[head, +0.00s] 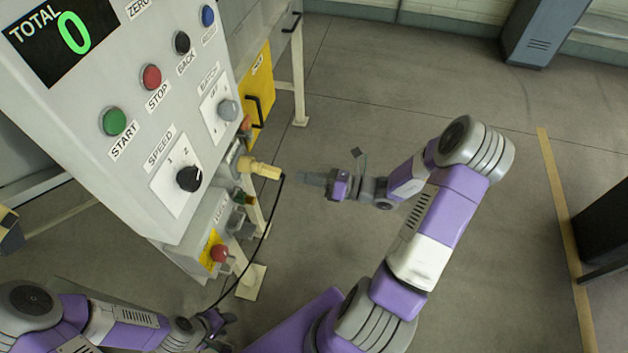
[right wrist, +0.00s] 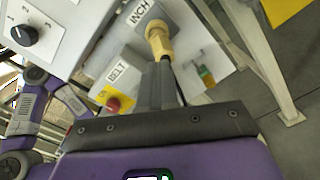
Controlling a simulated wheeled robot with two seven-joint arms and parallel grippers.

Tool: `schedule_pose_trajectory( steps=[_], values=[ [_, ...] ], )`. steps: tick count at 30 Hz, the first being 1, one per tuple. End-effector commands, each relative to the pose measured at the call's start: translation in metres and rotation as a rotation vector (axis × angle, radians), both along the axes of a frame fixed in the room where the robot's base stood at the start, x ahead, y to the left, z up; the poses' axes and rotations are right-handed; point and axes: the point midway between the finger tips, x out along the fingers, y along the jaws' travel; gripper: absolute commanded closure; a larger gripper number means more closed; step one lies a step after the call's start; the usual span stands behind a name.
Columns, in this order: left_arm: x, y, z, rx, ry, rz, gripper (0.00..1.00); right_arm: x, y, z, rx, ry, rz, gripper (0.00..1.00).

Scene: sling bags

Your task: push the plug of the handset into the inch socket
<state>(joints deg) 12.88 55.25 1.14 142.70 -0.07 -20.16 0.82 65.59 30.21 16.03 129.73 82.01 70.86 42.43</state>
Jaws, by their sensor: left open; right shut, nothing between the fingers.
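The yellow plug (head: 262,169) sticks out of the side of the grey control box, at the socket under the INCH label (right wrist: 139,13). In the right wrist view the plug (right wrist: 158,40) lines up with that socket; I cannot tell how deep it sits. A thin black cable (head: 262,235) hangs from its outer end and runs down toward my left gripper. My right gripper (head: 303,178) is shut and empty, its fingertips a little right of the plug and apart from it. My left gripper (head: 228,318) is open, low at the bottom left. I cannot make out the handset.
The control box (head: 110,65) carries buttons and a speed knob (head: 189,178). Below the plug are a BELT label (right wrist: 117,75) and a red button (head: 219,252). A pale stand leg (right wrist: 262,60) is behind. Open floor lies to the right.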

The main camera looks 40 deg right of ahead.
Motion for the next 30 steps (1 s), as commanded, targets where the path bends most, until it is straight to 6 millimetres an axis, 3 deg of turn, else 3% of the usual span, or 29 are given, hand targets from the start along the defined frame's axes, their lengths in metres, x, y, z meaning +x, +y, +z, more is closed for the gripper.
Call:
schedule_pose_trajectory(
  steps=[10, 30],
  values=[
    [0.0, 0.0, -0.02, 0.0, 0.0, 0.0, 0.57, 0.025, 0.022, -0.002, -0.001, 0.001, 0.002, 1.0],
    [0.0, 0.0, -0.021, 0.0, 0.0, 0.0, 0.57, 0.03, 0.027, -0.001, -0.002, 0.001, 0.003, 1.0]
  ],
)
